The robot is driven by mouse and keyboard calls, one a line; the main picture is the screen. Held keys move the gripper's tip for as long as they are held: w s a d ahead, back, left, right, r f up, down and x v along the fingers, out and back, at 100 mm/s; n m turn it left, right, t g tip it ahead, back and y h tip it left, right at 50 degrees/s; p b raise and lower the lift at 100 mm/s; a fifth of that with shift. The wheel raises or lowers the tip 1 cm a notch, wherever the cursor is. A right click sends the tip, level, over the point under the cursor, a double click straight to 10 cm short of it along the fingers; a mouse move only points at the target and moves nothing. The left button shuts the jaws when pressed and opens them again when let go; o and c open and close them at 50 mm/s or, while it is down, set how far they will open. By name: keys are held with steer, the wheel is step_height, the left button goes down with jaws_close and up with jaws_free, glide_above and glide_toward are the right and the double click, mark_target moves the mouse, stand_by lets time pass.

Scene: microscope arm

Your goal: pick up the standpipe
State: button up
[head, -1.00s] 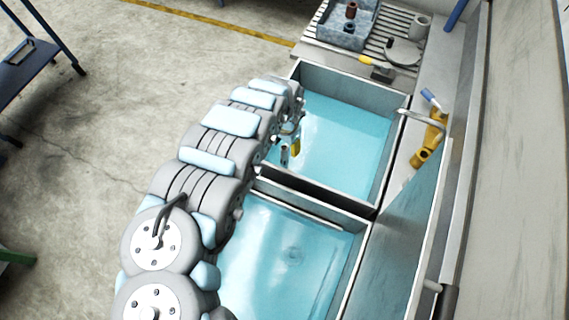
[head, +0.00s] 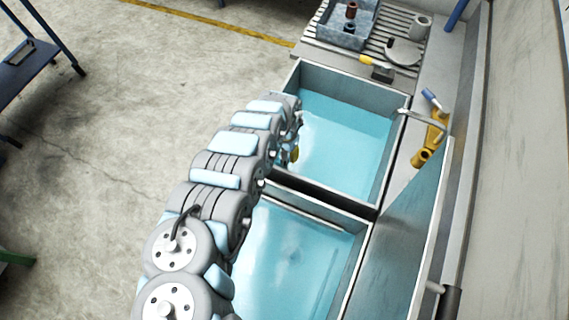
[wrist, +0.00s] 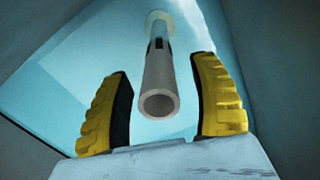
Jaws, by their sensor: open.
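The standpipe (wrist: 160,70) is a pale grey pipe in the wrist view. Its open round end faces the camera, and its far end meets a round pale fitting on the blue basin surface. A dark slot shows on its far part. My gripper (wrist: 161,68) is open, with one yellow ribbed finger on each side of the pipe. Gaps show between the pipe and both fingers. In the head view my gripper (head: 293,154) is inside the far basin (head: 345,135), near its left wall. My arm hides much of that area, and I cannot clearly make out the standpipe there.
A divider separates the far basin from the near basin (head: 290,262). A faucet (head: 420,117) and a yellow fitting (head: 425,155) are at the right edge. A grey bin (head: 343,28) and several small items sit on the slatted drainboard (head: 318,38). The far basin's right side is clear.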

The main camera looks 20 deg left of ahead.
jaws_close()
steer(key=shift+r, duration=0.1)
stand_by(0.3)
